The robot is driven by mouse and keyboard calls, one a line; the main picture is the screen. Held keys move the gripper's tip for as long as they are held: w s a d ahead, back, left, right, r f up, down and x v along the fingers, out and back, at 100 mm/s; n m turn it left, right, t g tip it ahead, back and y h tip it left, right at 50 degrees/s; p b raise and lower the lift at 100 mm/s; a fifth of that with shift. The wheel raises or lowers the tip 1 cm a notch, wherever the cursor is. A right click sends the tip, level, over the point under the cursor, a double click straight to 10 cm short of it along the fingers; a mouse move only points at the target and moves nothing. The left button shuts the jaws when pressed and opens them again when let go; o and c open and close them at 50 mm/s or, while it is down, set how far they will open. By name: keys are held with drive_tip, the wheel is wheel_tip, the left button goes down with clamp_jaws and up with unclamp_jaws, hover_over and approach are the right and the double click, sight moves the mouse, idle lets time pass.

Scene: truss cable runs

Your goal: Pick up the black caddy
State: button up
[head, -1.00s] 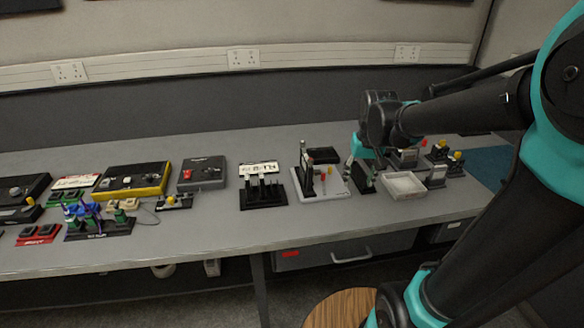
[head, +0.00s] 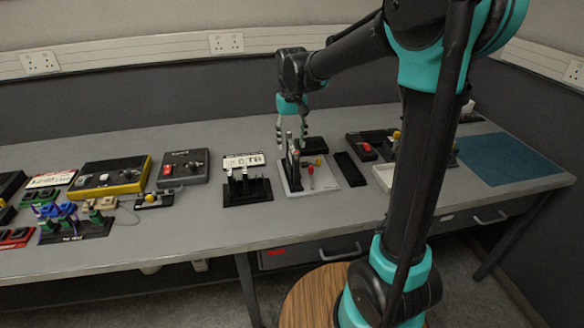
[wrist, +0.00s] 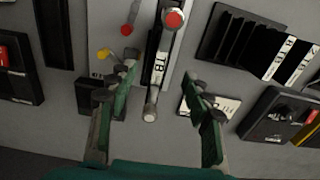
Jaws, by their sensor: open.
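A tall, narrow black piece, which I take to be the black caddy (head: 293,168), stands upright on a white board (head: 326,180). In the wrist view my gripper (wrist: 158,88) is open, one finger to each side of the caddy, with gaps showing. I cannot tell how far the fingertips are above it. Nothing is held.
Red and yellow pieces (head: 311,171) stand on the board. A slotted black rack (head: 248,190) is to the left, a flat black strip (head: 351,168) and a pale tray (head: 383,176) to the right. A black box (head: 314,145) lies behind. A blue mat (head: 510,158) is clear.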

drive_tip(key=shift+s+d+f, duration=0.1)
drive_tip(key=shift+f, duration=1.95)
drive_tip(key=shift+s+d+f, duration=0.1)
drive_tip(key=shift+f, duration=1.95)
clamp_jaws()
